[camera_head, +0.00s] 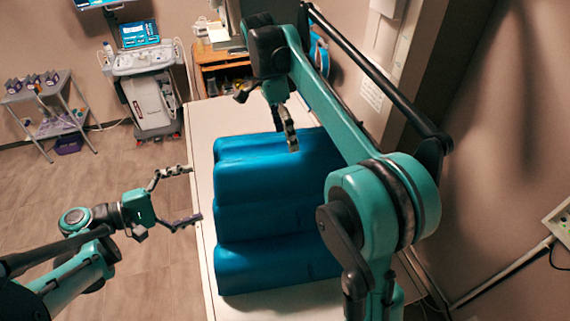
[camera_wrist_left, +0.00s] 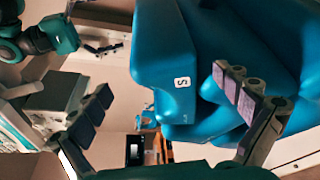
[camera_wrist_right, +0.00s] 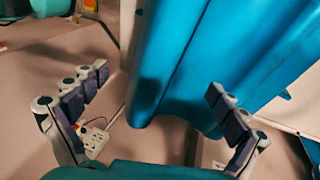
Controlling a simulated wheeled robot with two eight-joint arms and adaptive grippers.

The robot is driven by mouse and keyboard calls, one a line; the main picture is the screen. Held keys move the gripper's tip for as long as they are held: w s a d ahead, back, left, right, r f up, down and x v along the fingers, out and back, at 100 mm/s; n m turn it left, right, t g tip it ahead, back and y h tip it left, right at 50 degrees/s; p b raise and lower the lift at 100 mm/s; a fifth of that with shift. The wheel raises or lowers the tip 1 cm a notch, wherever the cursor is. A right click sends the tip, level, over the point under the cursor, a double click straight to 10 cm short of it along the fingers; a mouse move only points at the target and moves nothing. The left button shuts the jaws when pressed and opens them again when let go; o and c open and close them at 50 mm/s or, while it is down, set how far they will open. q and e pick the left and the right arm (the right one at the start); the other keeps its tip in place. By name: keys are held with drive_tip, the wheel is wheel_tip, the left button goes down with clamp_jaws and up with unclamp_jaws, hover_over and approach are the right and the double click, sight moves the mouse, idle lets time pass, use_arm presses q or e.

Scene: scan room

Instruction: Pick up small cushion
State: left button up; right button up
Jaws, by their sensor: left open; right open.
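Several blue cushions (camera_head: 275,262) lie side by side across the white table in the head view. In the left wrist view a blue cushion with a white "S" label (camera_wrist_left: 165,60) fills the upper middle, with more blue cushions to its right. I cannot tell which one in the head view bears the label. My left gripper (camera_head: 194,194) is open and empty just left of the table, beside the cushions and apart from them. My right gripper (camera_head: 267,118) is open and empty above the far cushions. The right wrist view shows blue cushion sides (camera_wrist_right: 185,60) beyond its fingers.
The white table (camera_head: 200,135) has bare strips at its left edge and far end. An ultrasound cart (camera_head: 150,85), a grey side table (camera_head: 45,105) and a wooden desk (camera_head: 220,58) stand beyond. A wall is close on the right. The left floor is clear.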

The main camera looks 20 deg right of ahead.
sight(290, 154)
use_arm(q)
drive_tip(key=x, duration=0.6)
drive_tip(key=shift+w+d, duration=0.15)
drive_tip(key=shift+d, duration=0.05)
use_arm(e)
drive_tip(key=x, duration=0.6)
drive_tip(key=shift+w+f, duration=0.1)
drive_tip(key=shift+f, duration=0.1)
use_arm(q)
drive_tip(key=shift+w+d+f, duration=0.25)
drive_tip(key=shift+w+d, duration=0.05)
drive_tip(key=shift+d, duration=0.35)
use_arm(e)
drive_tip(key=shift+d+f, duration=0.1)
drive_tip(key=shift+f, duration=0.7)
use_arm(q)
drive_tip(key=shift+s, duration=0.1)
drive_tip(key=c, duration=1)
use_arm(e)
drive_tip(key=c, duration=1)
use_arm(q)
drive_tip(key=shift+c, duration=1.1)
use_arm(e)
drive_tip(key=c, duration=0.7)
drive_tip(key=shift+c, duration=0.2)
